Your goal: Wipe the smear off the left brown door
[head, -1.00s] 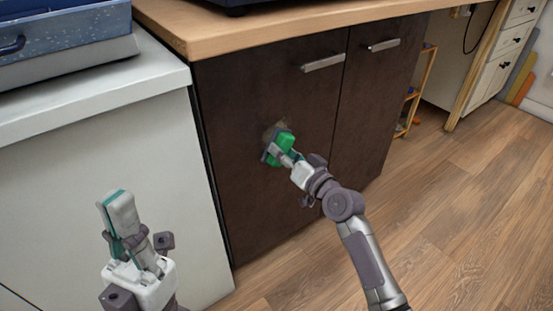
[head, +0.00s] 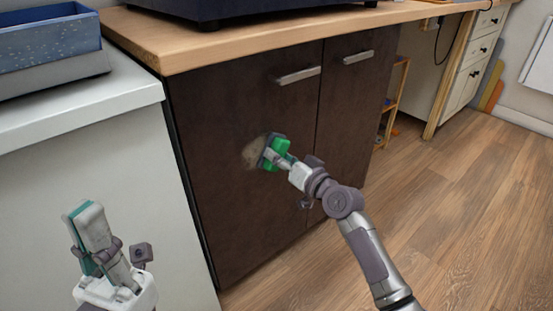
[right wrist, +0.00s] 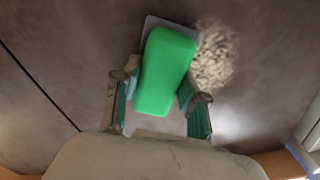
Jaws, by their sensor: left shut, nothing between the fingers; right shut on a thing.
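The left brown door (head: 230,110) is the wider dark cabinet door, shut, with a metal handle at its top right. A pale tan smear (head: 253,154) is on its middle; it also shows in the right wrist view (right wrist: 214,56). My right gripper (head: 281,158) is shut on a green sponge (right wrist: 166,72) with a grey backing. The sponge is at the door beside the smear, to its right in the head view; whether it presses on the door I cannot tell. My left gripper (head: 82,218) is shut and empty, in front of the white cabinet.
A white counter (head: 90,115) with a blue tray (head: 40,45) stands at the left. The wooden worktop (head: 220,45) overhangs the doors. A second brown door (head: 350,110) is on the right. The wooden floor (head: 460,190) at right is clear.

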